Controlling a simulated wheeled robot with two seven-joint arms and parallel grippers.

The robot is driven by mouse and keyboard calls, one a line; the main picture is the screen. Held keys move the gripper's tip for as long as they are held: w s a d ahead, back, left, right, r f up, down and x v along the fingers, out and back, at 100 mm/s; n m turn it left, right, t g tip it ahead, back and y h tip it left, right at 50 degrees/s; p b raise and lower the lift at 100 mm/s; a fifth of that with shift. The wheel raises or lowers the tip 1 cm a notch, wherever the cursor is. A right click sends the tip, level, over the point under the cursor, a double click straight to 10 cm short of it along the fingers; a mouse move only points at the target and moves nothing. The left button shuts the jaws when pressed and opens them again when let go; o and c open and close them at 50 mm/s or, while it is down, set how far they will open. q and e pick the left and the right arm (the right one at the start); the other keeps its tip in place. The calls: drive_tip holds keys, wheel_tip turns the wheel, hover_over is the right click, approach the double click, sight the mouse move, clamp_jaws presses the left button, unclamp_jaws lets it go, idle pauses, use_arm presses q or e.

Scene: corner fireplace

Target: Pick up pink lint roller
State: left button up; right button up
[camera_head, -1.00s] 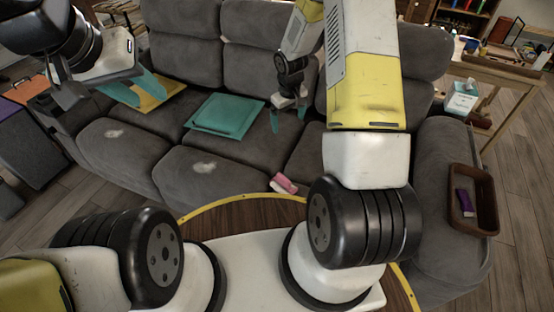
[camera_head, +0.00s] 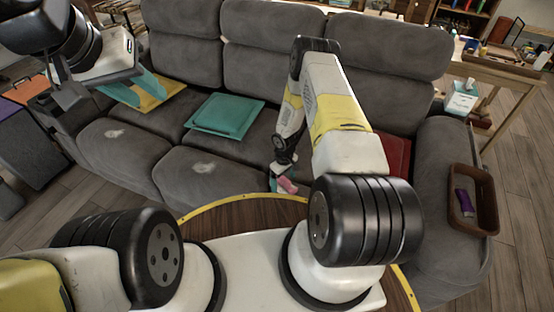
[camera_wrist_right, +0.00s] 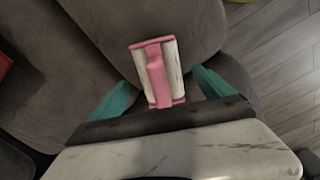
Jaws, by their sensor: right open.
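The pink lint roller (camera_head: 288,185) lies on the front edge of the grey sofa seat. In the right wrist view the lint roller (camera_wrist_right: 156,74) shows a pink middle and white sides, between the two teal fingers. My right gripper (camera_head: 279,181) is open at the roller, with its fingers apart on either side (camera_wrist_right: 162,82); I see no clear contact. In the head view the gripper partly hides the roller. My left gripper (camera_head: 137,88) is open and empty, above the left part of the sofa.
A teal square item (camera_head: 226,116) and a yellow one (camera_head: 163,92) lie on the sofa seats. A red item (camera_head: 395,153) is partly behind my right arm. A brown tray (camera_head: 487,203) with a purple object (camera_head: 465,202) rests on the right armrest. A round wooden table edge (camera_head: 235,207) is in front.

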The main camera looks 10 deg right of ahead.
drive_tip(key=shift+f, duration=1.35)
drive_tip(key=c, duration=1.7)
drive_tip(key=shift+r, duration=0.7)
wheel_tip(320, 180, up, 2)
drive_tip(key=shift+w, duration=0.1)
drive_tip(key=s+a, duration=0.1)
drive_tip(key=s, duration=0.4)
drive_tip(key=s+a+r, duration=0.1)
drive_tip(key=s+a, duration=0.1)
drive_tip(key=s, duration=0.3)
drive_tip(key=s+a, duration=0.1)
drive_tip(key=s, duration=0.4)
drive_tip(key=shift+s+a+r, duration=0.2)
drive_tip(key=shift+s+r, duration=0.1)
drive_tip(key=shift+r, duration=0.05)
